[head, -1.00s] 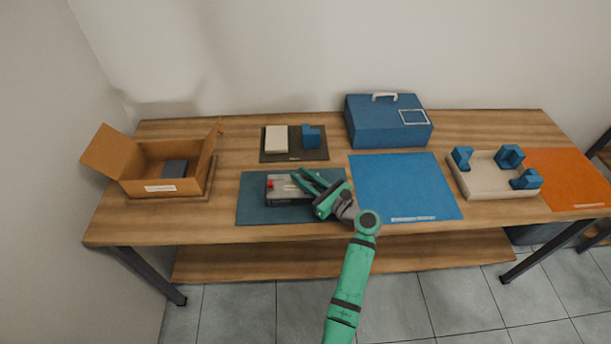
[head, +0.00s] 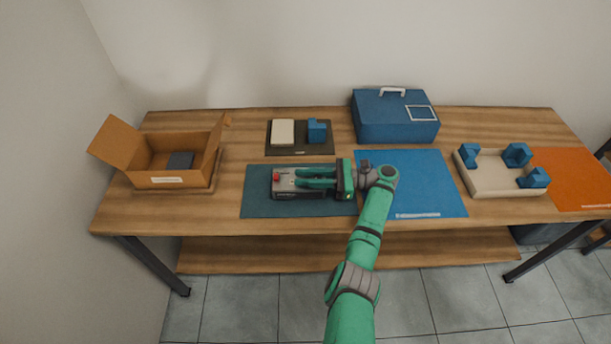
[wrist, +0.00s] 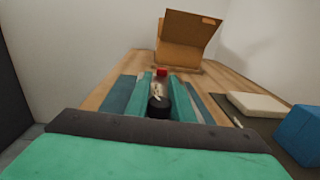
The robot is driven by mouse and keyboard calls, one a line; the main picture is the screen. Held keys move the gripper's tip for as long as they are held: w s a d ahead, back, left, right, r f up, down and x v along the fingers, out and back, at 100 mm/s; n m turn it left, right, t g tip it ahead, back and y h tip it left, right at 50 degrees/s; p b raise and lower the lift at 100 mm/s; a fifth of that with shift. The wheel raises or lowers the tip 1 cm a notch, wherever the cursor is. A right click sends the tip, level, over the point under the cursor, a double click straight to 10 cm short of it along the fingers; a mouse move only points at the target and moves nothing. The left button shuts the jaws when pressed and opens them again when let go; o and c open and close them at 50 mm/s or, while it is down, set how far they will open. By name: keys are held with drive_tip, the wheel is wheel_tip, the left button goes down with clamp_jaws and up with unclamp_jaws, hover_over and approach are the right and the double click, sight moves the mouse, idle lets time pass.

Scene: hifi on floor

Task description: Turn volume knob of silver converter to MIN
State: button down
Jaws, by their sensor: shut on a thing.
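The silver converter (head: 284,192) lies on the dark teal mat (head: 258,206), with a red button (head: 276,178) at its left end. My gripper (head: 300,178) reaches over the converter from the right, its green fingers pointing left. In the wrist view, a round black knob (wrist: 158,103) sits between the two fingers, and my gripper is shut on it. The red button (wrist: 162,72) shows beyond the fingertips. The MIN marking and the knob's pointer are not readable. In the head view the fingers hide the knob.
An open cardboard box (head: 165,180) stands at the left. Behind the converter, a dark mat (head: 300,151) holds a cream block (head: 282,132) and a blue block (head: 317,131). A blue toolbox (head: 395,120) is at the back.

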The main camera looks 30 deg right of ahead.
drive_tip(key=shift+s+a+n+g+y, duration=0.15)
drive_tip(key=shift+n+g+y, duration=0.2)
drive_tip(key=shift+g, duration=0.25)
drive_tip(key=c, duration=1.5)
unclamp_jaws()
drive_tip(key=shift+c, duration=0.2)
drive_tip(key=shift+v, duration=3.75)
